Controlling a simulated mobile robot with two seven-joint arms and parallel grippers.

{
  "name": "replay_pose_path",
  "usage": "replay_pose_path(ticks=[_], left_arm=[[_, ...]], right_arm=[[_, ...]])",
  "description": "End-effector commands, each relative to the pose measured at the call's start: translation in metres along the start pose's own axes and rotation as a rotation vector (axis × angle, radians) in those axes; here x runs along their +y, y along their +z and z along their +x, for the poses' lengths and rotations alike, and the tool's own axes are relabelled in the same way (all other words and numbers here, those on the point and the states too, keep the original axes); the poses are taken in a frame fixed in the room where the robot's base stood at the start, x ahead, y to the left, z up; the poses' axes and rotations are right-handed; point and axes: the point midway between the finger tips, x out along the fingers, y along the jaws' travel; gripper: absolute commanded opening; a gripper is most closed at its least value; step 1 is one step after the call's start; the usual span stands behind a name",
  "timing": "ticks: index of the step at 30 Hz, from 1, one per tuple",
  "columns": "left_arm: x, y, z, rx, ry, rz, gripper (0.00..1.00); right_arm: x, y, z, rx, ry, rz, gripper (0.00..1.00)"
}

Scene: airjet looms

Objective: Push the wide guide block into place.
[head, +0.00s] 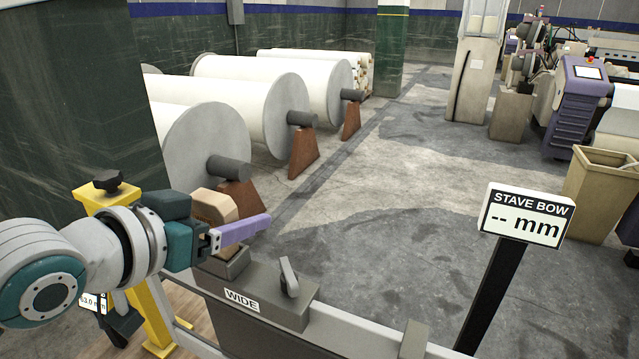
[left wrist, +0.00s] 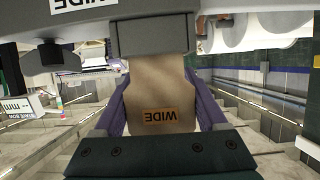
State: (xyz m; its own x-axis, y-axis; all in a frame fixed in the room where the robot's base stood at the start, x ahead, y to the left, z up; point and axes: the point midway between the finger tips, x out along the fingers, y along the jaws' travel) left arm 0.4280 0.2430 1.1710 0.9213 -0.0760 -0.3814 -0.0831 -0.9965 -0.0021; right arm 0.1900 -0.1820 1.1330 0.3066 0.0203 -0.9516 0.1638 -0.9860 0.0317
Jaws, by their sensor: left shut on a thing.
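The wide guide block (head: 213,206) is tan, and the left wrist view shows its orange "WIDE" label (left wrist: 166,115). My left gripper (head: 228,226) is shut on it, with purple fingers on both sides in the left wrist view. The block is beside and above the grey holder (head: 262,297), which has a "WIDE" plate and a small grey lever (head: 288,276). In the left wrist view the block's far end meets a grey socket (left wrist: 152,36); I cannot tell how deep it sits. The far finger is mostly hidden in the head view. My right gripper is not in view.
A "STAVE BOW" display (head: 525,215) reads "-- mm" on a black post at right. A yellow stand (head: 150,300) with a black knob is behind my left arm. White rolls (head: 205,140) stand behind. A grey rail (head: 365,338) runs along the front. Open floor lies beyond.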

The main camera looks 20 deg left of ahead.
Motion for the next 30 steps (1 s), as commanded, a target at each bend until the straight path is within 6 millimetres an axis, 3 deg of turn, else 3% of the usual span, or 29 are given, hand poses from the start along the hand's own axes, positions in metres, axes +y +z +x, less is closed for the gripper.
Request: replay_pose_path(ticks=[18,19,25,30], left_arm=[[0.000,0.012,0.005,-0.001,0.000,0.000,0.18],[0.000,0.011,0.005,0.000,0.000,0.000,0.78],[0.000,0.011,0.005,0.000,0.000,0.000,1.00],[0.000,0.011,0.005,0.000,0.000,0.000,1.00]], right_arm=[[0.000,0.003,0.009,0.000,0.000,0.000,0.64],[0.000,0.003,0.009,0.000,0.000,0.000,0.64],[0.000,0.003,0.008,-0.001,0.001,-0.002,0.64],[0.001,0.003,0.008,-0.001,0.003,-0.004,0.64]])
